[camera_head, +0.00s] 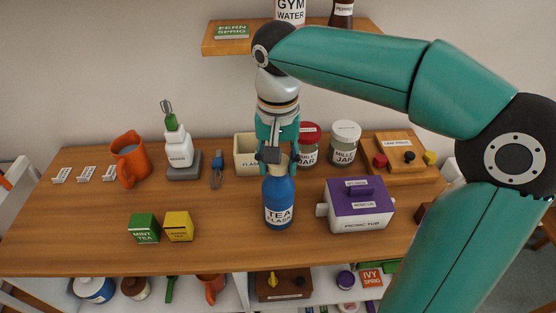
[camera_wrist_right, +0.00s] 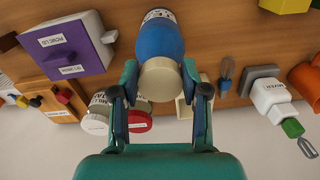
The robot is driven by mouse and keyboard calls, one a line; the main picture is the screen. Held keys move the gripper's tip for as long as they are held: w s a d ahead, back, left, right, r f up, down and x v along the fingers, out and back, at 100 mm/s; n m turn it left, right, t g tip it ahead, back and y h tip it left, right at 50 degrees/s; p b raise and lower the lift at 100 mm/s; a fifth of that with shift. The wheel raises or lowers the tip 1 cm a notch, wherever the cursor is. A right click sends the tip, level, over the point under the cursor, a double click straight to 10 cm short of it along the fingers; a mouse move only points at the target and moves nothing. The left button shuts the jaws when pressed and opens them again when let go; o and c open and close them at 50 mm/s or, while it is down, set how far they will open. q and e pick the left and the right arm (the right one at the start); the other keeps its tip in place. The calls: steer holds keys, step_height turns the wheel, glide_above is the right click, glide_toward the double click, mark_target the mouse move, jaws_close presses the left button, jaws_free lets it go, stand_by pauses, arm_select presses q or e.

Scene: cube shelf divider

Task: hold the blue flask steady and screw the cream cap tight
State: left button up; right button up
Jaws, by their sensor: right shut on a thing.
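The blue flask (camera_head: 279,202), labelled TEA FLASK, stands upright on the wooden table. The cream cap (camera_wrist_right: 160,79) sits at the top of the flask, in line with it; I cannot tell how tight it is. My right gripper (camera_head: 279,160) comes down from above and is shut on the cream cap, with a finger on each side. In the right wrist view the blue flask (camera_wrist_right: 159,38) extends beyond the cap. The fingers partly hide the cap in the head view. My left gripper is not in view, and nothing else holds the flask.
A purple and white picnic tub (camera_head: 358,207) stands right of the flask. Green (camera_head: 144,228) and yellow (camera_head: 179,226) tea boxes stand to the left. A cream box (camera_head: 243,157) and two jars stand behind. Table around the flask's front is clear.

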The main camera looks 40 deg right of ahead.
steer(key=shift+f+b, duration=0.3)
steer(key=shift+f, duration=0.25)
steer(key=o, duration=1.4)
steer(key=shift+r, duration=0.1)
steer(key=shift+c, duration=0.2)
step_height(320, 180, up, 5)
steer(key=p, duration=0.5)
